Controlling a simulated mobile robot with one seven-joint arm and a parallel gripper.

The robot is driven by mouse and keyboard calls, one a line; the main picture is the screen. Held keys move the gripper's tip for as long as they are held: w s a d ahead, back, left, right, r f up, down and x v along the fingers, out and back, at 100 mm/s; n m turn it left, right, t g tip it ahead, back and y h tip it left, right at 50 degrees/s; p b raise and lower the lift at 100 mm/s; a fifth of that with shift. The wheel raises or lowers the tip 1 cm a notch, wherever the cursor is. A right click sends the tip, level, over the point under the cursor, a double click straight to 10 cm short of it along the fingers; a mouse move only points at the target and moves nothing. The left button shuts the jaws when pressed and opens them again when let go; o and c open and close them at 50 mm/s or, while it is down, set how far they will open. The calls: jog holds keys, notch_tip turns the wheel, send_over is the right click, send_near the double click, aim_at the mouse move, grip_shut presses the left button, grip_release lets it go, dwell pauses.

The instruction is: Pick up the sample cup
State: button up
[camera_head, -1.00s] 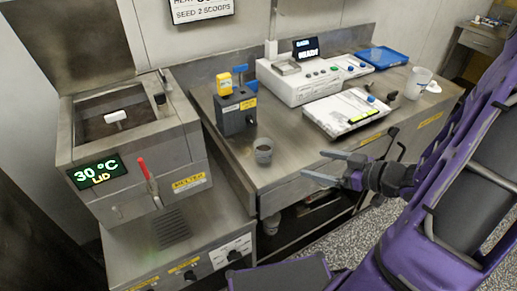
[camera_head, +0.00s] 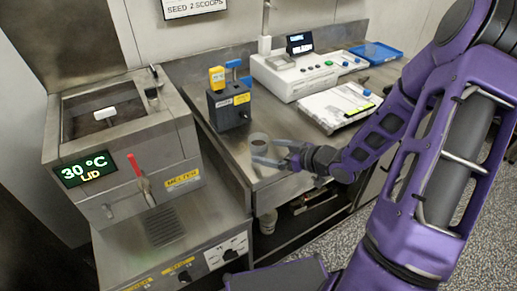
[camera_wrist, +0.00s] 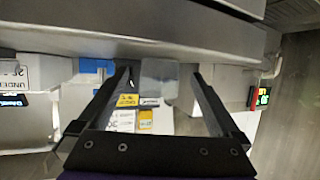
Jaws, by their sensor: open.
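The sample cup (camera_head: 259,142) is a small grey cup standing upright on the steel counter near its front left corner. My gripper (camera_head: 264,151) is open and reaches in from the right, with its fingertips at the cup. In the wrist view, a pale grey translucent shape that appears to be the cup (camera_wrist: 159,76) shows between the two open fingers (camera_wrist: 163,78). I cannot tell whether either finger touches it. The cup's lower part is partly hidden by a finger in the head view.
A dark grey block device (camera_head: 229,107) with yellow and blue parts stands just behind the cup. A white instrument (camera_head: 290,78) and a white tray-like unit (camera_head: 335,106) stand farther right. The melter (camera_head: 120,135) with a red-handled lever is at left.

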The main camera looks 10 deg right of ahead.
jog(key=shift+x, duration=1.2)
jog(key=c, duration=1.5)
